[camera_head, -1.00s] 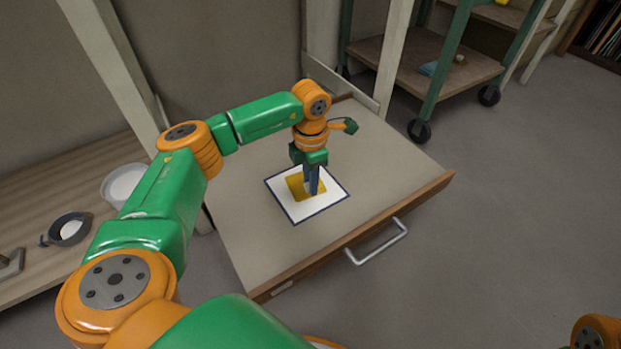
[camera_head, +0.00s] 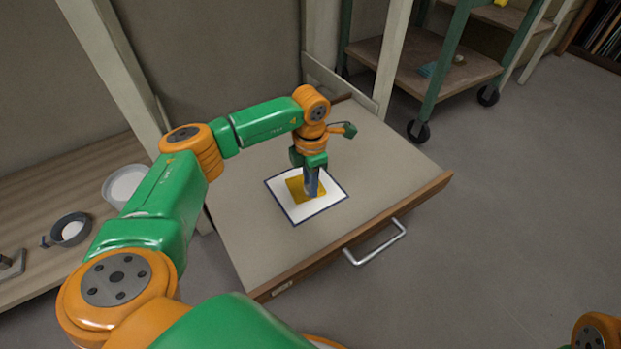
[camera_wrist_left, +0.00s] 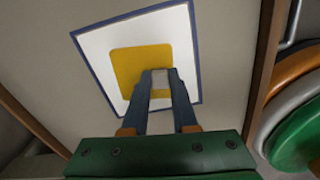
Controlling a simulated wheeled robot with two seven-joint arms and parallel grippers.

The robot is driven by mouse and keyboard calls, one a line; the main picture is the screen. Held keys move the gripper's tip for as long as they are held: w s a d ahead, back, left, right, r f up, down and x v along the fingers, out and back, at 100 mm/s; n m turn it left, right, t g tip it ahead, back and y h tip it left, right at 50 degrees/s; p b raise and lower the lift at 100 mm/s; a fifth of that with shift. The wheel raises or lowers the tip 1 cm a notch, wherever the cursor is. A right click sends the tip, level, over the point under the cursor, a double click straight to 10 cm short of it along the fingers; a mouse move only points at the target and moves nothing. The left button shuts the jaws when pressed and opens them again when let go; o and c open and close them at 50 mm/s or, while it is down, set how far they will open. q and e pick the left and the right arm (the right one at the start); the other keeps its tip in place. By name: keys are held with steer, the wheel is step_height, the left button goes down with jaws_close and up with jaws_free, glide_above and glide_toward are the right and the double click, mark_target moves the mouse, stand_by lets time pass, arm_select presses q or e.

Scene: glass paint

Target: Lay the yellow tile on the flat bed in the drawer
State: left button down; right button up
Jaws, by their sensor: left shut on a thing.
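The yellow tile (camera_head: 296,187) is a flat square over the white, blue-edged bed (camera_head: 300,212) in the pulled-out drawer (camera_head: 240,230). In the left wrist view the tile (camera_wrist_left: 130,68) lies within the white area of the bed (camera_wrist_left: 105,47), roughly level with it. I cannot tell whether it touches the bed. My left gripper (camera_head: 312,193) points down, its blue fingers shut on the tile near one edge. In the left wrist view a small pale patch shows between the fingertips (camera_wrist_left: 160,82). The fingers hide part of the tile. My right gripper is out of view.
The drawer has a metal handle (camera_head: 376,243) at its front. A wheeled cart (camera_head: 425,65) stands behind. The drawer around the bed is clear.

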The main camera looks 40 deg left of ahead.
arm_select(q)
steer(key=shift+f, duration=0.3)
stand_by(0.6)
steer(key=c, duration=0.6)
jaws_free()
